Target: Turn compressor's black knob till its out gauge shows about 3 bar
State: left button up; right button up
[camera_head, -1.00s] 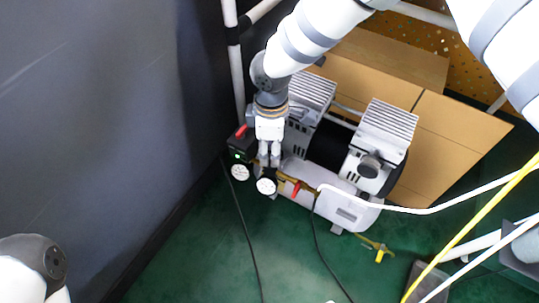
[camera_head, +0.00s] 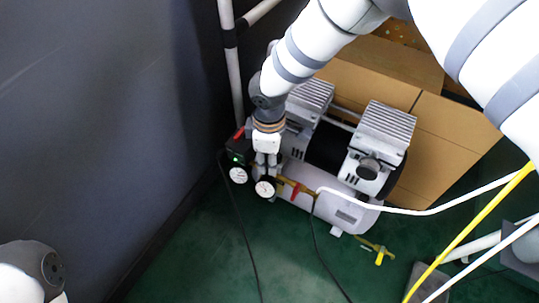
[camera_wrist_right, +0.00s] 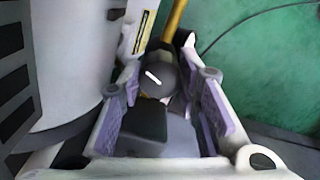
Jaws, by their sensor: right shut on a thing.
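The compressor (camera_head: 345,205) stands on the green floor, with two grey finned heads and a light tank. At its left end are two round white-faced gauges, one left (camera_head: 238,175) and one right (camera_head: 265,188). Their needles are too small to read, and I cannot tell which is the out gauge. My right gripper (camera_head: 266,162) points down just above the gauges and is shut on the black knob. In the right wrist view the knob (camera_wrist_right: 160,82) shows a white mark between the two finger pads. The head view hides the knob behind the fingers. My left gripper is out of view.
A dark wall (camera_head: 90,120) stands close on the left, and a white post (camera_head: 231,65) rises behind the gripper. A cardboard box (camera_head: 440,130) is behind the compressor. A white hose (camera_head: 420,211), a yellow hose (camera_head: 470,232) and black cables cross the floor area.

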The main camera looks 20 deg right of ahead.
jog(key=o, duration=0.9)
jog(key=shift+c, duration=0.2)
notch_tip(320, 180, up, 12)
